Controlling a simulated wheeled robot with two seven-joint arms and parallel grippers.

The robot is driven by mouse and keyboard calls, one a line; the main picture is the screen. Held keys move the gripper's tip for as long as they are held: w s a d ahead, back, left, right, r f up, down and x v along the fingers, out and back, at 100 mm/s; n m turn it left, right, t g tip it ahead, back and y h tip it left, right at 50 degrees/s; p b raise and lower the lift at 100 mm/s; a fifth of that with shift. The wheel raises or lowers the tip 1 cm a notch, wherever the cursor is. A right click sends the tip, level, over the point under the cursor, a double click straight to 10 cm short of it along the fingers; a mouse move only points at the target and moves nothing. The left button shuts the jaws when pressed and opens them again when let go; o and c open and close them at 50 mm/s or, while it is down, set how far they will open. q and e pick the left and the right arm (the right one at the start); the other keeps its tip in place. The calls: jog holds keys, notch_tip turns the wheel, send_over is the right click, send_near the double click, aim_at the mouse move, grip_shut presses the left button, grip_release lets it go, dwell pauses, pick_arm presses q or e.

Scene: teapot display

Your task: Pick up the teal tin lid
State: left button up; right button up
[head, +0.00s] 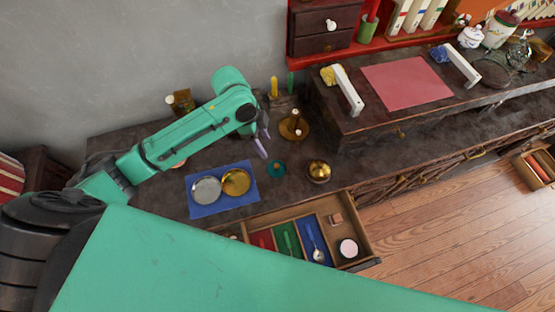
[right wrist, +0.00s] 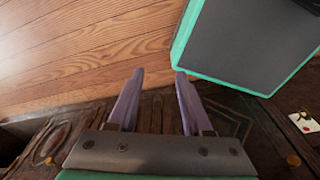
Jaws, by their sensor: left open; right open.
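The teal tin lid (head: 276,167) looks like a small round teal piece on the dark worktop, between the blue mat and a round brass pot. My left gripper (head: 264,146) is open, just above and left of the lid in the head view. Its purple fingers point down towards the worktop and seem empty; nothing shows between them. My right gripper (right wrist: 159,74) is open and empty in the right wrist view, over wood floor and a carved dark wooden front, far from the lid. The lid does not show in the right wrist view.
The blue mat (head: 210,210) holds a silver and a gold dish. The brass pot (head: 319,171) stands right of the lid. A brass candle holder (head: 294,127) stands behind it. An open drawer (head: 356,236) with coloured compartments juts out in front.

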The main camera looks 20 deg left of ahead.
pick_arm(q)
send_over(277, 165)
jog(key=s+a, duration=0.1)
jog(key=a, duration=0.1)
notch_tip(277, 165, down, 5)
jog(key=shift+f, duration=0.1)
jog(key=x, duration=0.3)
jog(key=p+x, duration=0.1)
jog(key=x, duration=0.1)
jog(key=shift+w+f, duration=0.3)
jog(key=shift+d+f, duration=0.1)
jog(key=shift+f, duration=0.05)
grip_shut()
pick_arm(e)
jog(key=shift+s+d+r, duration=0.35)
jog(key=shift+s+r, duration=0.2)
jog(key=shift+s, duration=0.1)
